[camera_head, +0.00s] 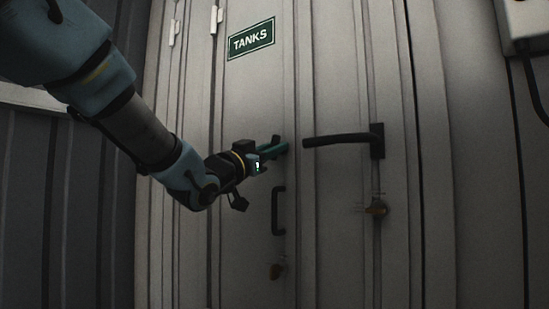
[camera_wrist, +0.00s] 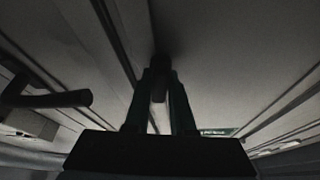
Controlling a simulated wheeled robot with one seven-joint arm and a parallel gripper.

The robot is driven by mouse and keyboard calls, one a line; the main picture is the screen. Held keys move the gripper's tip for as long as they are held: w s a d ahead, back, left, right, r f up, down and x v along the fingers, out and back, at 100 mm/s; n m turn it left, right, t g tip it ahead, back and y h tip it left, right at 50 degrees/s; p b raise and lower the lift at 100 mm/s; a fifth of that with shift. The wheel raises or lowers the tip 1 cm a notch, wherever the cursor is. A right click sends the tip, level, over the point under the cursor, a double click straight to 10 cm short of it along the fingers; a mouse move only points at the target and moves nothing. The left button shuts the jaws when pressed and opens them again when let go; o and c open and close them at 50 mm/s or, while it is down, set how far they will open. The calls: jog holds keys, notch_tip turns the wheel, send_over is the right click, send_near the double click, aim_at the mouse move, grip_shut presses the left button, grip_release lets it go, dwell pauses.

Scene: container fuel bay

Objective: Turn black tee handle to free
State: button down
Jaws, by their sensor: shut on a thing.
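A black lever handle (camera_head: 340,140) sticks out just right of my gripper. A grey box (camera_head: 524,24) hangs at the upper right.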

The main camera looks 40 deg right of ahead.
jog(key=shift+r+n+t+b, duration=0.25)
jog(key=shift+n+t+b, duration=0.5)
jog(key=shift+n, duration=0.95)
jog(key=shift+t, duration=0.25)
jog(key=c, duration=0.8)
grip_release()
jog(key=shift+f, duration=0.1)
jog(key=shift+o, duration=0.2)
jog(key=shift+f, duration=0.1)
jog(key=shift+a, duration=0.25)
jog(key=b+v, duration=0.2)
jog(key=v, duration=0.8)
jog(key=shift+a, duration=0.15)
jog(key=shift+s, duration=0.1)
